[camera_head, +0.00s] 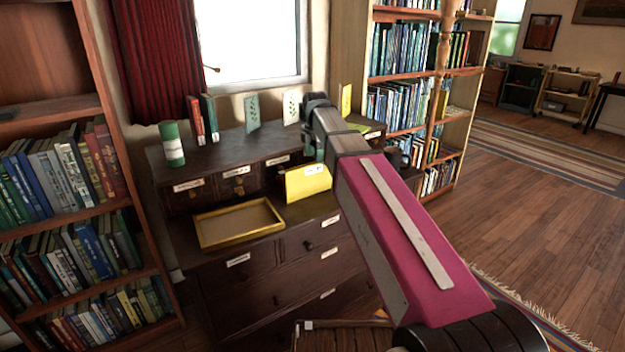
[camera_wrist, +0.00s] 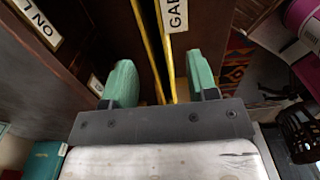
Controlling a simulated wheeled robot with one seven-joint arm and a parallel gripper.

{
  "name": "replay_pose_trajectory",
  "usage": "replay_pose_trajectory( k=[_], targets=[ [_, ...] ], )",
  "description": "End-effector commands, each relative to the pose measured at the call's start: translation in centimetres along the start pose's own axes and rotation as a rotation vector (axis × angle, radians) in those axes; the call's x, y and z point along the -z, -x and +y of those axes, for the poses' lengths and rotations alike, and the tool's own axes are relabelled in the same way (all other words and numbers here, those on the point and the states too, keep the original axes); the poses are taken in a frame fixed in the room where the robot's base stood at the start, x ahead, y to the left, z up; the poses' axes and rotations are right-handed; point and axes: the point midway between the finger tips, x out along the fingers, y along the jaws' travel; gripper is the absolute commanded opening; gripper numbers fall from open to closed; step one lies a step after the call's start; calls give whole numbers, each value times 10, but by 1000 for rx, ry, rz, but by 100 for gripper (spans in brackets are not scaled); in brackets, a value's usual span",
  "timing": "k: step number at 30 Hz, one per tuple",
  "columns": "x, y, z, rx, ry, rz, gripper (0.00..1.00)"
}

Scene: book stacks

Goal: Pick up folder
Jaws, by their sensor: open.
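A yellow folder (camera_head: 306,184) with a white label stands upright on the lower ledge of the dark wooden desk, right of a shallow tray. In the wrist view the folder (camera_wrist: 148,45) shows edge-on as thin yellow edges, with a white label partly reading "GAB". My gripper (camera_wrist: 160,82) has two green fingers spread apart, one on each side of the folder's edges in that view. The jaws are open, and I cannot tell how deep the folder sits between them. In the head view my arm hides most of the gripper above the folder.
The yellow-rimmed tray (camera_head: 207,248) lies left of the folder. A green-and-white cylinder (camera_head: 172,146), a red book (camera_head: 196,121) and several upright cards stand on the desk top. Bookshelves (camera_head: 60,200) flank the desk. Open floor (camera_head: 545,190) lies at right.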

Motion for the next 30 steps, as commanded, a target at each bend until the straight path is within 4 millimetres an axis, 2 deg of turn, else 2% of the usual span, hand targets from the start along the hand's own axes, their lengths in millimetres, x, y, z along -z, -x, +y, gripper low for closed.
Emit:
replay_pose_trajectory(
  k=[3, 11, 21, 29, 30],
  targets=[
    [0, -15, -1, 2, -1, 1, 53],
    [3, -30, 1, 1, -1, 0, 53],
    [8, -69, 2, 0, -3, 0, 53],
    [8, -72, 3, 0, -3, 0, 53],
    [8, -72, 3, 0, -3, 0, 40]
  ],
)
